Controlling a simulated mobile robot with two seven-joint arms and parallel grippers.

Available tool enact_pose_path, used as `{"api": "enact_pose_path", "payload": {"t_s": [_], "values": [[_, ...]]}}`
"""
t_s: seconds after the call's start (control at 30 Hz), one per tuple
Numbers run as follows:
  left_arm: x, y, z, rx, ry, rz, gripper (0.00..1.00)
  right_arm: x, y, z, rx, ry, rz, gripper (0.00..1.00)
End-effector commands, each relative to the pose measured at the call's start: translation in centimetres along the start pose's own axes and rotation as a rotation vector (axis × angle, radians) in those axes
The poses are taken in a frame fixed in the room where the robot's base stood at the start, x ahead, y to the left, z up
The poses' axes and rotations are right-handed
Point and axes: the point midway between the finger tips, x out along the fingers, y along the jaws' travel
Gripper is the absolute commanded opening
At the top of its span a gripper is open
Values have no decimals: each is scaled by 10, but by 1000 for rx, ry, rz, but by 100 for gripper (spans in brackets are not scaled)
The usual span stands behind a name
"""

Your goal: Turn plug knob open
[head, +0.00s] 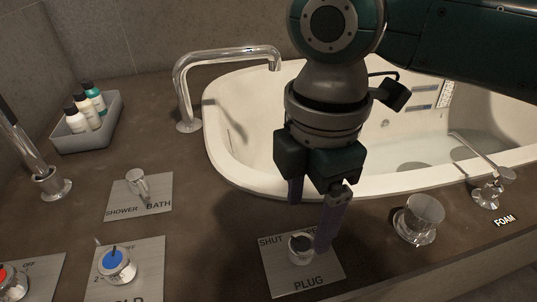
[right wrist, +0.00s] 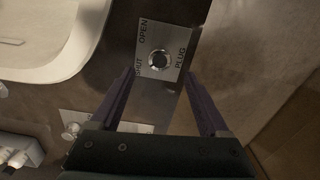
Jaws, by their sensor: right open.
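The plug knob (head: 301,248) is a small round metal knob on a square plate (head: 318,281) marked SHUT and PLUG, with the OPEN label partly hidden by my finger in the head view. In the right wrist view the knob (right wrist: 159,60) lies ahead of the fingertips, and the plate reads OPEN, SHUT and PLUG. My right gripper (head: 312,222) is open, its two purple fingers pointing down by the knob. One fingertip overlaps the plate beside the knob in the head view; I cannot tell whether it touches. My left gripper is not in view.
The white bathtub (head: 232,170) lies behind, with a tall spout (head: 180,88). A shower/bath knob plate (head: 118,209), a blue-capped knob (head: 117,262) and a grey bottle tray (head: 111,128) are to the left.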

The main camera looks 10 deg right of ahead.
Motion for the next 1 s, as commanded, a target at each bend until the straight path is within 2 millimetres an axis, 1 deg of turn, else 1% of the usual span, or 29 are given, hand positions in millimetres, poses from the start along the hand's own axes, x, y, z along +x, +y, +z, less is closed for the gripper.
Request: {"api": "enact_pose_path", "payload": {"t_s": [0.03,0.1,0.2,0.3,0.47,0.73,1.0], "values": [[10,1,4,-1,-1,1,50,16,-1,0,1,0,-3,79],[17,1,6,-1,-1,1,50,31,-1,0,1,0,-3,79],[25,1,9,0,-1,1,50,48,-1,0,0,0,-2,79],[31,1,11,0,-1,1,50,61,0,0,1,0,-1,79],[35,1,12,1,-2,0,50,70,0,0,1,0,0,79],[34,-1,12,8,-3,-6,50,70,0,-1,0,1,1,79],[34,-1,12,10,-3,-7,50,70,0,0,0,1,0,49]]}}
